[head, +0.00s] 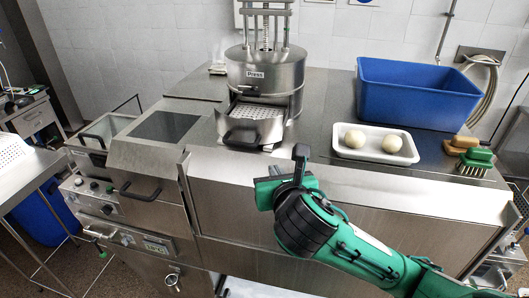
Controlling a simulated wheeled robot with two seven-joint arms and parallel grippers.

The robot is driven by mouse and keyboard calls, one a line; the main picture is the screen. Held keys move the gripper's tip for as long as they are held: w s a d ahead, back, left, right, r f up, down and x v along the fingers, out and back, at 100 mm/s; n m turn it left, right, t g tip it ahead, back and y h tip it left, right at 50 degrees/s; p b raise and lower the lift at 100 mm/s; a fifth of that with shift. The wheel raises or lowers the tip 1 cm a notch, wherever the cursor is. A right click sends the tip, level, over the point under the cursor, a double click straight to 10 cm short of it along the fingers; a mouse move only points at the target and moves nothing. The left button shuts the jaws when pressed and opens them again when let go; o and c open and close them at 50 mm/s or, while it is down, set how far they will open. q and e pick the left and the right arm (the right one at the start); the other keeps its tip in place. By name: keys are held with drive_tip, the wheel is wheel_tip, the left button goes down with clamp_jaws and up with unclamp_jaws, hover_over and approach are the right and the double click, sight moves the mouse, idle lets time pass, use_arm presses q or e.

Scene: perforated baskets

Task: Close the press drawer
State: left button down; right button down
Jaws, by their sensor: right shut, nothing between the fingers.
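The press (263,75) is a steel cylinder with a screw frame on top, standing on the steel counter near the back wall. Its drawer (250,122) is pulled out toward me, and the perforated tray surface shows inside. A dark handle (241,138) is on the drawer's front. My right gripper (268,192) is at the counter's front edge, below and slightly right of the drawer handle, apart from it. Its fingers are shut and empty. My left gripper is not in view.
A white tray (343,152) with two pale balls lies right of the press. Behind it stands a blue bin (417,92). Brushes (475,160) lie at the right end. A fryer-like unit with a handled lid (150,165) is at left.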

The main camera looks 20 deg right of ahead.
sight(269, 141)
drive_tip(key=x, duration=0.4)
drive_tip(key=p+x, duration=0.1)
drive_tip(key=x, duration=0.3)
drive_tip(key=r+p+x, duration=0.1)
drive_tip(key=x, duration=0.4)
drive_tip(key=shift+w, duration=0.15)
drive_tip(key=shift+d, duration=0.1)
drive_tip(key=shift+w, duration=0.15)
drive_tip(key=w+d, duration=0.2)
drive_tip(key=w, duration=0.1)
drive_tip(key=shift+d, duration=0.1)
drive_tip(key=shift+w+d+f, duration=0.1)
drive_tip(key=shift+w+d, duration=0.1)
drive_tip(key=shift+w, duration=0.15)
drive_tip(key=shift+s+a, duration=0.1)
